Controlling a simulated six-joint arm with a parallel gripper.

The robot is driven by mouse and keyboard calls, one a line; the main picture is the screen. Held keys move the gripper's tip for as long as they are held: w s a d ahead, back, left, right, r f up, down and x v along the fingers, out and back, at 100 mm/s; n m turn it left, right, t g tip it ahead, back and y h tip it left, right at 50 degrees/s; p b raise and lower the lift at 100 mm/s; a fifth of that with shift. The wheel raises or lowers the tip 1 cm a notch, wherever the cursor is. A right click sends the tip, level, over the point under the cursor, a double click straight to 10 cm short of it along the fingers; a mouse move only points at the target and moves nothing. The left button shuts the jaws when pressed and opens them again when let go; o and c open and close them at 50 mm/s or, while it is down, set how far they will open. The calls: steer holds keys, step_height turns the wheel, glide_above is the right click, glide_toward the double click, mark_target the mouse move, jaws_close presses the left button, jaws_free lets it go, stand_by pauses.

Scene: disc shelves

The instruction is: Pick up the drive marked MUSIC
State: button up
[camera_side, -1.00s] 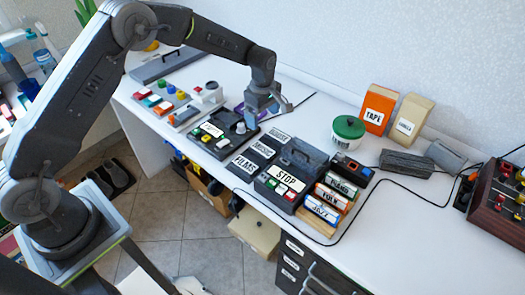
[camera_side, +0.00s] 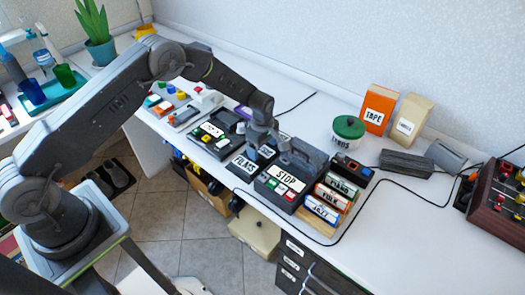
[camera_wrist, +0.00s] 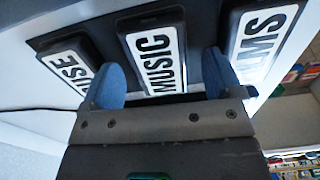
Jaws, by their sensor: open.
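The MUSIC drive (camera_wrist: 153,58) is a dark block with a white label, in the middle of a row of three in the wrist view. My gripper (camera_wrist: 165,82) is open, with one blue finger on each side of the MUSIC drive's near end. I cannot tell whether the fingers touch it. In the side view my gripper (camera_side: 262,142) is low over the row and hides most of the MUSIC drive. The FILMS drive (camera_wrist: 262,40) lies to the right in the wrist view, and a drive whose label ends in USE (camera_wrist: 68,66) lies to the left.
A dark box marked STOP (camera_side: 284,183) with coloured buttons stands right of the drives. A dark device (camera_side: 213,131) is on their left.

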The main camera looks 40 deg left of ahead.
steer(key=shift+f, duration=0.25)
steer(key=shift+c, duration=0.5)
steer(key=c, duration=1)
steer(key=shift+r, duration=0.1)
